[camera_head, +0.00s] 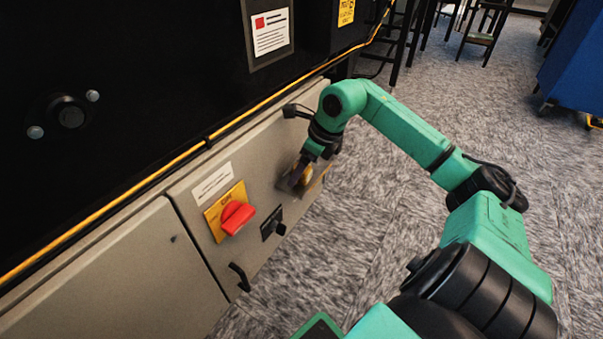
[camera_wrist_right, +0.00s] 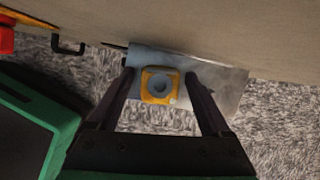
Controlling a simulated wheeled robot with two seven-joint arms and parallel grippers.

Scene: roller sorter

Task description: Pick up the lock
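The lock (camera_wrist_right: 160,86) is a yellow block with a round grey part facing the camera, seen in the right wrist view in front of a grey metal holder (camera_wrist_right: 222,84) on the cabinet front. My right gripper (camera_wrist_right: 159,74) has one finger on each side of the lock, with a small gap showing on both sides. In the head view the lock (camera_head: 306,174) is a small yellow patch, partly hidden by my right gripper (camera_head: 298,178). My left gripper is not in view.
Carpeted floor (camera_head: 370,240) is open to the right. A blue bin (camera_head: 575,60) stands far right.

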